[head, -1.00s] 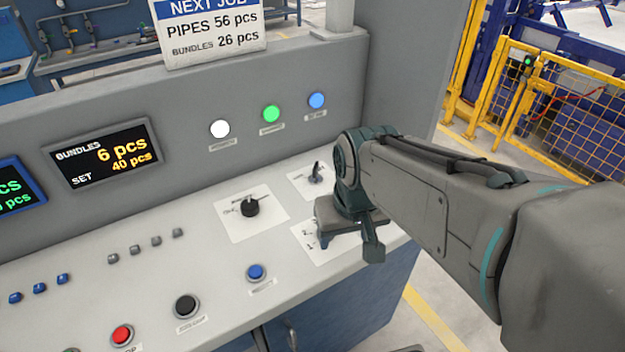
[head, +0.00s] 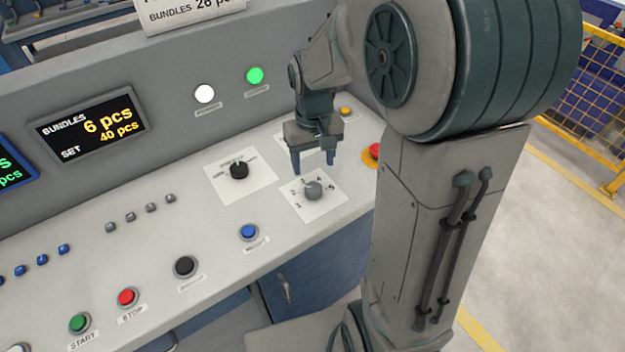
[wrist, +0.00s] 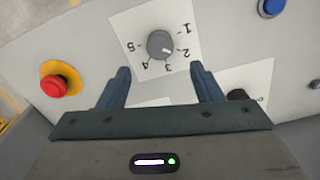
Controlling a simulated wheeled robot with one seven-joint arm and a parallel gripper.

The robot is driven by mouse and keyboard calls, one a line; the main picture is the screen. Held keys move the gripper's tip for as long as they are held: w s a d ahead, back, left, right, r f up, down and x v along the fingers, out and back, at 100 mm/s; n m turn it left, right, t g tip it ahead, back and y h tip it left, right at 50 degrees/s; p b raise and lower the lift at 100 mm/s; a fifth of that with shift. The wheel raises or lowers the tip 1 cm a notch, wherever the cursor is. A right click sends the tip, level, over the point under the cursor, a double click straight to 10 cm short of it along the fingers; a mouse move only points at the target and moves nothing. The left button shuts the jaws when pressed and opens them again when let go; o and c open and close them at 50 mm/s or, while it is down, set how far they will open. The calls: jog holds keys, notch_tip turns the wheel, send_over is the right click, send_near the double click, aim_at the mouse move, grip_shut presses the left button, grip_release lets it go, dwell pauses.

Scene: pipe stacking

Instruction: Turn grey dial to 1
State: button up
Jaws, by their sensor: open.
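The grey dial (head: 313,190) sits on a white plate (head: 328,205) with numbers, on the sloped console top. In the wrist view the dial (wrist: 159,44) shows with the numbers 1 to 5 upside down around it. Its white mark appears to point toward 2. My gripper (head: 313,160) is open and empty, fingers downward, just behind the dial in the head view. In the wrist view the fingertips (wrist: 160,70) lie to either side below the dial, apart from it.
A black dial (head: 239,170) is left of the grey dial. A blue button (head: 249,232) is in front of it to the left. A red emergency button (head: 374,151) on yellow is to its right. The console's back panel (head: 190,120) rises behind.

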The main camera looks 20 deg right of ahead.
aim_at(313, 187)
notch_tip(313, 187, down, 8)
jog(key=shift+f, duration=0.1)
dwell(0.4)
jog(key=c, duration=1)
